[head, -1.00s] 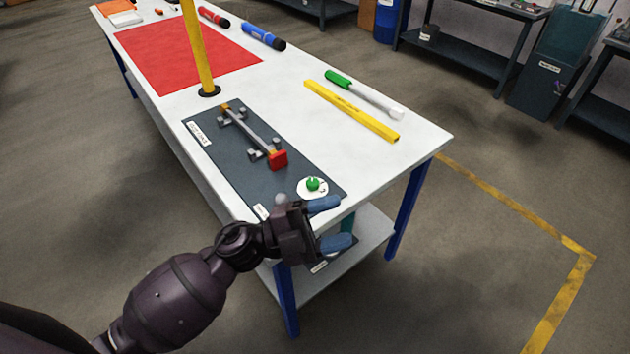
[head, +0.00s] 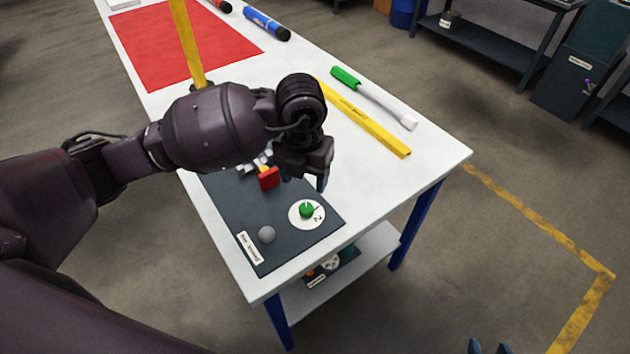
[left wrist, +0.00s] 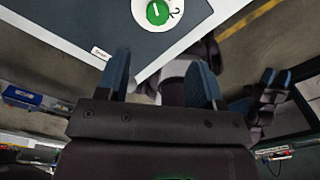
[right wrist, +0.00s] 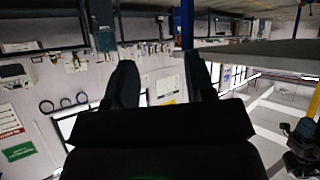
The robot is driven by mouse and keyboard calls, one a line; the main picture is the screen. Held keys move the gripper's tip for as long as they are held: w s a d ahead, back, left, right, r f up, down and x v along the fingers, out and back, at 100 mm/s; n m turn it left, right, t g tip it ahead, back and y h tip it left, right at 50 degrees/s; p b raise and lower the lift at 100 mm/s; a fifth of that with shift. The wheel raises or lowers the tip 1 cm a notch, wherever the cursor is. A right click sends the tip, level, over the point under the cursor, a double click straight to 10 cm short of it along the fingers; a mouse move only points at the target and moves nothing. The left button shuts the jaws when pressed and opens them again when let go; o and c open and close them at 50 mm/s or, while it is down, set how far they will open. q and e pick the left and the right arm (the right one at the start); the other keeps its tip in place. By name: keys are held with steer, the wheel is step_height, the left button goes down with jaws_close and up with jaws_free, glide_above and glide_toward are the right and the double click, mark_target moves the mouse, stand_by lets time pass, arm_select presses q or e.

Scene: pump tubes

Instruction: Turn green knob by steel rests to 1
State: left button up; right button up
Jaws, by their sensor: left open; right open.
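The green knob (head: 306,209) sits on a white round dial (head: 294,219) at the near end of the dark panel. A 2 is legible on the dial. The knob also shows at the top of the left wrist view (left wrist: 157,12), with a pale line on it; I cannot tell which number it marks. The steel rests (head: 249,164) with a red block (head: 269,178) are mostly hidden behind my left arm. My left gripper (head: 318,181) is open and empty, above and beyond the knob, apart from it. My right gripper (head: 489,348) is open and empty, low at the bottom edge.
A grey ball-shaped knob (head: 267,234) and a label (head: 249,247) are beside the dial on the panel (head: 232,212). A yellow bar (head: 370,125) and a green-handled tool (head: 372,92) lie to the right. A yellow post (head: 187,45) stands farther back. The table's right corner is clear.

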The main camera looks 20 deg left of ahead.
mark_target(306, 208)
arm_select(q)
step_height(306, 208, down, 4)
steer(key=shift+w+a+r+b, duration=0.1)
steer(key=shift+r+b, duration=0.15)
steer(key=shift+b, duration=0.1)
step_height(306, 208, down, 6)
steer(key=shift+w+r+b, duration=0.1)
steer(key=shift+r+b, duration=0.15)
steer(key=shift+b, duration=0.2)
steer(key=shift+f, duration=0.8)
arm_select(e)
steer(key=shift+s+f, duration=0.25)
steer(key=shift+f, duration=0.3)
steer(key=shift+s+f, duration=0.25)
steer(key=shift+f, duration=0.25)
arm_select(q)
steer(key=shift+c, duration=0.4)
arm_select(e)
steer(key=shift+d, duration=0.1)
arm_select(q)
steer(key=c, duration=0.8)
steer(key=shift+c, duration=0.2)
arm_select(e)
steer(key=shift+a, duration=0.2)
